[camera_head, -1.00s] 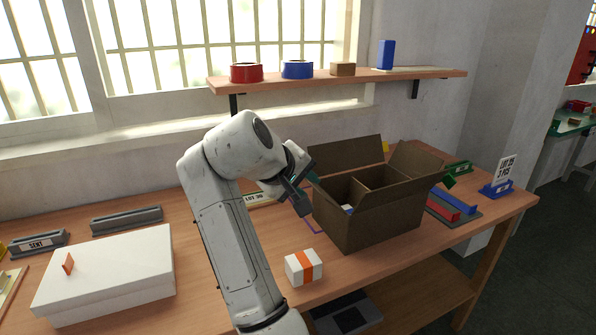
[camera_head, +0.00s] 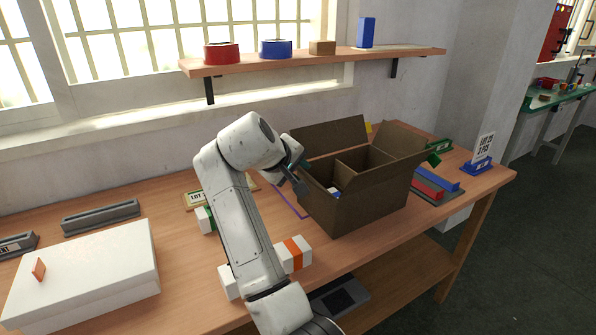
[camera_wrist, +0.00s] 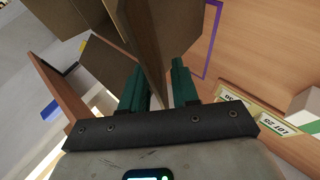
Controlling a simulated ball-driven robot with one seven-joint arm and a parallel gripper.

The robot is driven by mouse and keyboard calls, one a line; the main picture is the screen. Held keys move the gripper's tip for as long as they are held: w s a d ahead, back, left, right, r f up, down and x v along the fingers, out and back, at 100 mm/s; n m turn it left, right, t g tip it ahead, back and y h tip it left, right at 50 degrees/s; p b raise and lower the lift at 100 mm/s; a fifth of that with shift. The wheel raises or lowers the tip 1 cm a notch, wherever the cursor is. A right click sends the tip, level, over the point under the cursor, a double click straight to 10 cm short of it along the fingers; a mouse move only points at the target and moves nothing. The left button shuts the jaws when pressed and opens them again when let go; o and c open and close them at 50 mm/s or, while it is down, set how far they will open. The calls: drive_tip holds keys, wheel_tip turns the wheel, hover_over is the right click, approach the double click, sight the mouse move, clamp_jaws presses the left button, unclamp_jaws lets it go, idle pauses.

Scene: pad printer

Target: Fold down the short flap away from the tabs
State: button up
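The brown cardboard box (camera_head: 360,208) stands on the table in the head view, with a divider inside. Its back flap (camera_head: 328,136) and right short flap (camera_head: 401,140) stand up. My gripper (camera_head: 299,184) is at the box's left end; my arm and fingers partly hide that side. In the wrist view my gripper (camera_wrist: 160,85) has its two green fingers apart, with a cardboard panel (camera_wrist: 151,45) between them. A gap shows between the panel and the right finger. I cannot tell whether the panel touches the left finger. I cannot make out the tabs.
A white box with an orange stripe (camera_head: 293,254) stands in front of the cardboard box. A white lidded box (camera_head: 85,275) is at the left. Red and blue bars (camera_head: 430,187) lie right of the cardboard box. A shelf (camera_head: 310,62) hangs above the table.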

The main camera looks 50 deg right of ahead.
drive_tip(key=shift+d+f, duration=0.2)
drive_tip(key=shift+c, duration=0.4)
clamp_jaws()
idle(1.0)
